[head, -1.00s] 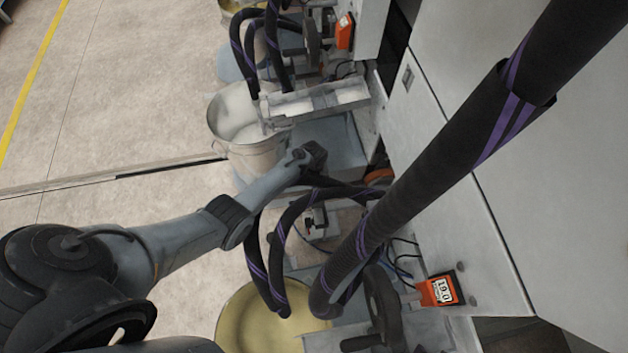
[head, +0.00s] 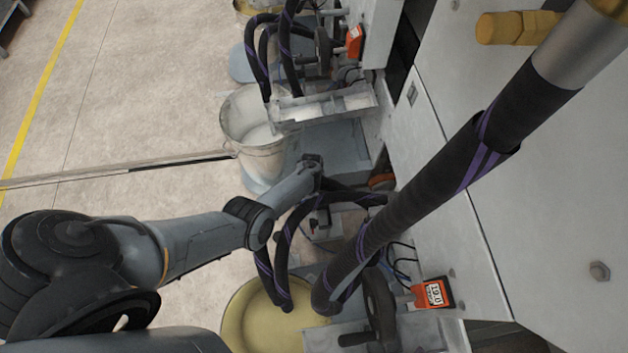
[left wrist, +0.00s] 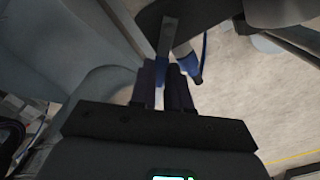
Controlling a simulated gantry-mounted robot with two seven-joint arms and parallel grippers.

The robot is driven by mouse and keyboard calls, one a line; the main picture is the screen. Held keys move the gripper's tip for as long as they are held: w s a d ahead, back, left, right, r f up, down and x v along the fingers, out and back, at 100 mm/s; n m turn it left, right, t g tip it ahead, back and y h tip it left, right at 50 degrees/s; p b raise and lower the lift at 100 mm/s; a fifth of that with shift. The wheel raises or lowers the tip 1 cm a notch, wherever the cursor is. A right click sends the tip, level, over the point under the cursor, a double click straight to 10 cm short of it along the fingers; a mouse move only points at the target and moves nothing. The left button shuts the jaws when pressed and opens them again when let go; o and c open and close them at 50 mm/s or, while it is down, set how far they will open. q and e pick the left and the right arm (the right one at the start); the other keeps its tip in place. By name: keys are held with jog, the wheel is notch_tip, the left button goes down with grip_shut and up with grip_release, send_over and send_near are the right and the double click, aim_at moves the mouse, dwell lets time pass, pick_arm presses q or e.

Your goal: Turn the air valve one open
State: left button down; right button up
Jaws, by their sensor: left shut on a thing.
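My left arm comes in from the left in the head view. Its wrist end (head: 312,162) is just right of the white bucket, and the fingers cannot be made out there. In the left wrist view my left gripper (left wrist: 165,88) is shut on a blue-ended grey lever (left wrist: 167,40), which looks like the air valve handle. Its grip covers the lever's end. Another blue part (left wrist: 188,65) sits close beside it. The valve body cannot be made out, nor whether it is open or closed. My right gripper is in neither view.
Thick black hoses with purple stripes (head: 345,265) run close to my left forearm. A white bucket (head: 245,115) and a yellowish round container (head: 245,315) stand on the floor. A handwheel (head: 380,305) and an orange display (head: 434,292) are at lower right. Open floor lies left.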

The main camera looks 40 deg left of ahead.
aim_at(310, 200)
pick_arm(q)
jog(key=shift+s+d+n, duration=0.25)
jog(key=shift+s+n, duration=0.2)
jog(key=shift+n, duration=0.9)
jog(key=shift+s+d+n, duration=0.3)
jog(key=shift+s+n, duration=0.15)
jog(key=shift+n, duration=0.95)
jog(key=shift+s+d+n, duration=0.25)
jog(key=shift+s+n, duration=0.2)
jog(key=shift+n, duration=0.9)
jog(key=shift+r, duration=0.1)
jog(key=c, duration=1.1)
grip_release()
jog(key=shift+s, duration=0.1)
notch_tip(310, 200, up, 11)
jog(key=p, duration=0.7)
